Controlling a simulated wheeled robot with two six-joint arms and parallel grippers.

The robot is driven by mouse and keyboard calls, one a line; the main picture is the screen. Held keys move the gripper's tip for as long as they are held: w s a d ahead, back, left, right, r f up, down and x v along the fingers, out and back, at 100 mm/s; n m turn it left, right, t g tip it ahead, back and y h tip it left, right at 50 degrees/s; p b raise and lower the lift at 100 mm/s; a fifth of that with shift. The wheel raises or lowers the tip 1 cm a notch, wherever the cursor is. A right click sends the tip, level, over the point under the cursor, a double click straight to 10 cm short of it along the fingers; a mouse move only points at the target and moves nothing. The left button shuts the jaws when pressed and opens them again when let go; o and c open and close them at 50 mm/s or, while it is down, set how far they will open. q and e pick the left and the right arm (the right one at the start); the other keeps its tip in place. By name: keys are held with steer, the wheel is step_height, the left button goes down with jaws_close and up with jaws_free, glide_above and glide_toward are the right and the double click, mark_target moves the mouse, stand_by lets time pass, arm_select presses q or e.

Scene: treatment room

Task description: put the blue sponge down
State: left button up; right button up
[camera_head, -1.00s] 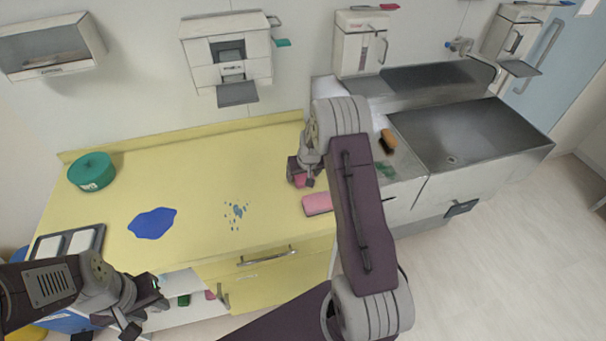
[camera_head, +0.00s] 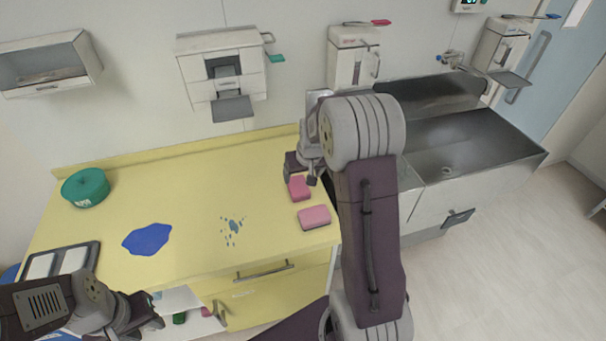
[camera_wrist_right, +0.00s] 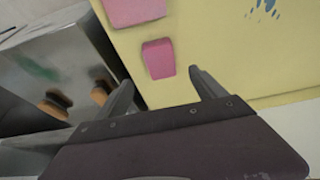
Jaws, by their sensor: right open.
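No blue sponge shows in either view. A darker pink sponge (camera_head: 299,188) lies on the yellow counter (camera_head: 190,190) near its right end, and a lighter pink sponge (camera_head: 314,217) lies nearer the front edge. My right gripper (camera_head: 302,170) is just behind the darker sponge. In the right wrist view my right gripper (camera_wrist_right: 163,90) is open and empty, with the darker sponge (camera_wrist_right: 158,58) beyond the fingertips and the lighter one (camera_wrist_right: 135,10) past it. My left gripper (camera_head: 150,318) is low at the left, before the counter's front; its jaws are unclear.
A blue puddle (camera_head: 147,239) and blue-grey splashes (camera_head: 232,230) mark the counter. A green round container (camera_head: 86,187) stands at the back left. A steel sink (camera_head: 465,150) is on the right. Orange-brown items (camera_wrist_right: 55,105) lie on steel in the right wrist view.

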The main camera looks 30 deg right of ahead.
steer(key=s+a+f+n+g, duration=0.1)
steer(key=s+a, duration=0.6)
steer(key=s, duration=0.3)
steer(key=s+a+f+n+g+y, duration=0.1)
steer(key=s+a+g, duration=0.1)
steer(key=s+a, duration=0.5)
steer(key=s, duration=0.3)
steer(key=shift+s, duration=0.15)
